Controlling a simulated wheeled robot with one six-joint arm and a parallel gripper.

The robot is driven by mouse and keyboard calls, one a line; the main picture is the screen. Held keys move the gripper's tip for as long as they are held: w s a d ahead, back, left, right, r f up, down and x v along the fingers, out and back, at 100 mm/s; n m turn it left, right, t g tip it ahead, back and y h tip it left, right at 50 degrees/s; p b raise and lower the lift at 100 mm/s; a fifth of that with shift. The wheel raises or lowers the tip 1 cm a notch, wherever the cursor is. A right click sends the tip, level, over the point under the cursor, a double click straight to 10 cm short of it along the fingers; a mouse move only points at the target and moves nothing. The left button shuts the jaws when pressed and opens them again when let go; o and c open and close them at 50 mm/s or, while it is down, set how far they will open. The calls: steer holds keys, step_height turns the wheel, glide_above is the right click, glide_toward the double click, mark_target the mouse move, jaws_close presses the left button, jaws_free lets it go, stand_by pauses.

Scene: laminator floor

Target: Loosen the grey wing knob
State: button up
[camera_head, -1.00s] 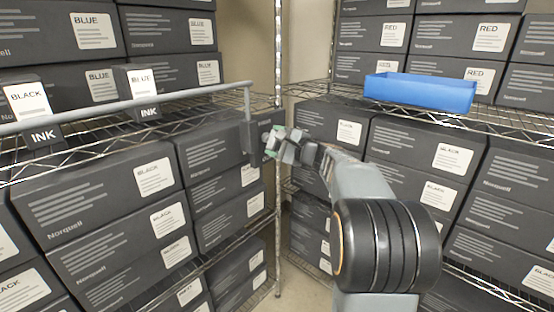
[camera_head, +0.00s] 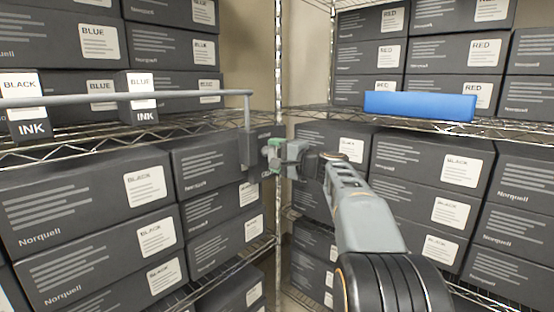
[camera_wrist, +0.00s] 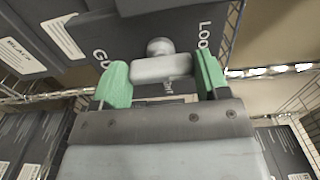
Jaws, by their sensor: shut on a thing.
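The grey wing knob (camera_wrist: 162,68) lies between my two green fingertips in the wrist view, with its round hub above the wing. My gripper (camera_wrist: 163,78) is shut on the wing, one fingertip at each end. Behind the knob is a dark plate (camera_wrist: 128,34) with partly hidden white lettering, "LOO" at right and "GU" at left. In the head view my gripper (camera_head: 275,155) is against the right side of a dark grey block (camera_head: 248,148) hanging at the end of a grey rail (camera_head: 190,94). The knob is mostly hidden there by the fingers.
Wire shelves with dark boxes (camera_head: 85,195) stand at left and right. A blue tray (camera_head: 420,106) sits on the right shelf. Small ink boxes (camera_head: 138,98) stand behind the rail. A shelf post (camera_head: 279,60) rises just beyond my gripper.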

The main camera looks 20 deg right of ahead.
stand_by(0.3)
steer(key=o, duration=0.9)
steer(key=shift+o, duration=0.2)
steer(key=shift+s, duration=0.1)
steer(key=v, duration=1.3)
steer(key=shift+s+d+p, duration=0.2)
steer(key=shift+s+p, duration=0.1)
steer(key=shift+p, duration=0.15)
